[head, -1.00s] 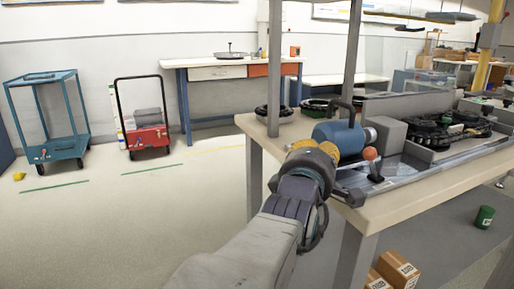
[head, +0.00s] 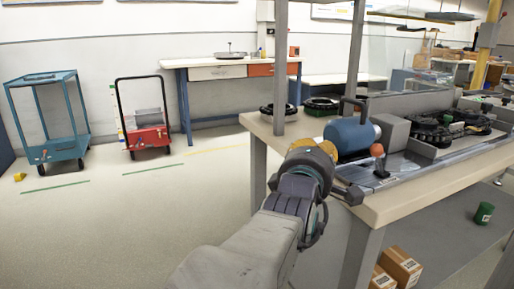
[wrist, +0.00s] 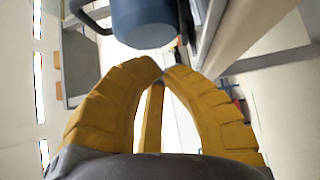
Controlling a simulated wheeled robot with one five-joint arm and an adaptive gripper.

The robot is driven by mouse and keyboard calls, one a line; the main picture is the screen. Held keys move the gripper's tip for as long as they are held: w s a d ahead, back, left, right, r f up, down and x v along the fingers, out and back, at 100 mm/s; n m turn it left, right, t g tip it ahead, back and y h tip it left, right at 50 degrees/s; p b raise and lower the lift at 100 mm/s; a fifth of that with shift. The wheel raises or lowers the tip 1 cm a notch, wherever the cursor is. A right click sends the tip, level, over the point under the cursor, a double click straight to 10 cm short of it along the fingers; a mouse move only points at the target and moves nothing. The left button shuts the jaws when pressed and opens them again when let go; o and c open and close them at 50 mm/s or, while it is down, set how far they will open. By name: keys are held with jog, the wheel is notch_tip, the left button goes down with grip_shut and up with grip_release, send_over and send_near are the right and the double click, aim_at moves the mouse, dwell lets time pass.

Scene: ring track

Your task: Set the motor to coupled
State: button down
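The motor (head: 352,136) is a blue cylinder with a dark carrying handle, lying on the workbench against a grey block (head: 393,130). In the wrist view its blue body (wrist: 140,22) is just beyond my fingertips, with no clear contact. A lever with an orange ball knob (head: 377,150) stands on the rail in front of the motor. My gripper (wrist: 163,72) has yellow fingers whose tips meet or nearly meet, with nothing between them. In the head view only part of the yellow fingers shows, left of the motor. Whether motor and block are joined is unclear.
The bench top (head: 440,180) carries a metal rail and black round parts (head: 432,132) at right. A shelf post (head: 355,55) rises behind the motor. Cardboard boxes (head: 398,265) and a green can (head: 484,213) sit below.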

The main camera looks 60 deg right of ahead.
jog(key=s+a+p, duration=0.1)
jog(key=a+p, duration=0.1)
jog(key=a, duration=0.8)
jog(key=shift+s+p, duration=0.3)
jog(key=shift+p, duration=0.05)
jog(key=shift+a, duration=0.1)
jog(key=shift+r, duration=0.15)
dwell(0.4)
